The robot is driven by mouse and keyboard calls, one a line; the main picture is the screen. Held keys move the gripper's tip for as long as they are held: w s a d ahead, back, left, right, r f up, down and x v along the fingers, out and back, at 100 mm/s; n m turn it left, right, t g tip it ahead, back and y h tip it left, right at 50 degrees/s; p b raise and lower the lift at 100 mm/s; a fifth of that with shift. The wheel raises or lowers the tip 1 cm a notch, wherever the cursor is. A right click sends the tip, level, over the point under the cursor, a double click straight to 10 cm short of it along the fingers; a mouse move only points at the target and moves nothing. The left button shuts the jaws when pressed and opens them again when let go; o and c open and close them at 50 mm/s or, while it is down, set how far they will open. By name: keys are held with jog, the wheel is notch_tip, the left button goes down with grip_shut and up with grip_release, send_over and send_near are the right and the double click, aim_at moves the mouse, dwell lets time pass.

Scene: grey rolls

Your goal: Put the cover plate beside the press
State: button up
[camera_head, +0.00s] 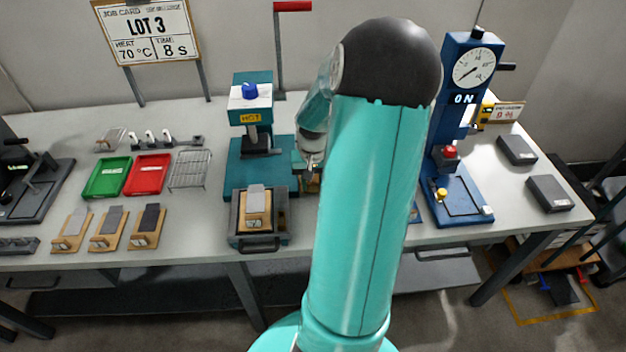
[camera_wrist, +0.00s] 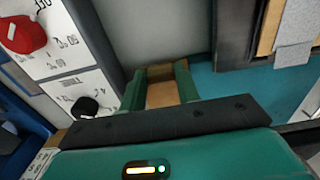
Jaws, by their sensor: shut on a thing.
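My gripper (camera_wrist: 160,82) shows in the wrist view with its green fingers shut on a tan piece (camera_wrist: 162,94). This may be the cover plate, but only a small part of it shows. In the head view my gripper (camera_head: 311,166) is just right of the teal press (camera_head: 250,160), and my arm hides much of what is below it. The teal press has a blue knob and a yellow HOT label. A second, blue press (camera_head: 460,110) with a round dial and a lit ON sign stands to the right.
A dark tray (camera_head: 260,243) holding a wooden block with a grey piece stands in front of the teal press. Green (camera_head: 108,177) and red (camera_head: 148,174) trays, a wire rack (camera_head: 190,168) and several wooden blocks lie left. Dark blocks (camera_head: 549,194) lie right.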

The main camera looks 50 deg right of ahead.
aim_at(313, 185)
jog(key=o, duration=1)
jog(key=shift+c, duration=0.2)
notch_tip(313, 185, up, 13)
jog(key=w+a+r+n+t+h, duration=0.1)
jog(key=a+r+n, duration=0.15)
jog(key=a, duration=0.45)
jog(key=w+a+r+n, duration=0.1)
jog(key=w+a+r, duration=0.15)
jog(key=a, duration=0.35)
jog(key=a+r+n+t+h, duration=0.1)
jog(key=a+r+n, duration=0.15)
jog(key=a, duration=0.45)
jog(key=s+a+r+n+t+y, duration=0.1)
jog(key=s+a+n, duration=0.1)
jog(key=a, duration=0.6)
jog(key=s+a+r+n+t+y, duration=0.1)
jog(key=s+a, duration=0.3)
jog(key=a, duration=0.4)
jog(key=shift+r+n+t, duration=0.4)
jog(key=shift+r+t, duration=0.05)
jog(key=shift+t, duration=0.35)
jog(key=shift+s, duration=0.15)
